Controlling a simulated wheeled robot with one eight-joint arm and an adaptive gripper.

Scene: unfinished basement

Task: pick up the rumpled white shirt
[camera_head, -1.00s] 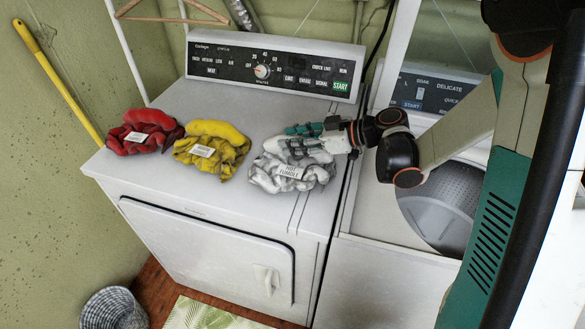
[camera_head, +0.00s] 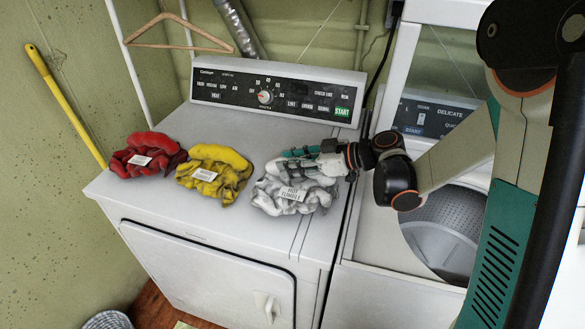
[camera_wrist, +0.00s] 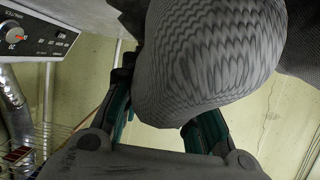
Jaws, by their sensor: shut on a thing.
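The rumpled white shirt (camera_head: 292,190) lies in a heap on the dryer top, at the right of a row of three cloth heaps, with a paper label on it. My gripper (camera_head: 300,160) reaches in from the right and is shut on the upper part of the shirt. In the wrist view, grey-white ribbed cloth (camera_wrist: 215,60) fills the space between my teal fingers (camera_wrist: 165,118) and hides much of the view. The shirt still appears to rest on the dryer, though its underside is hidden.
A yellow cloth heap (camera_head: 216,172) and a red cloth heap (camera_head: 147,155) lie to the left on the dryer (camera_head: 190,125), each with a label. The control panel (camera_head: 275,92) stands behind. An open washer (camera_head: 445,225) is at the right. A hanger (camera_head: 178,34) hangs at the back.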

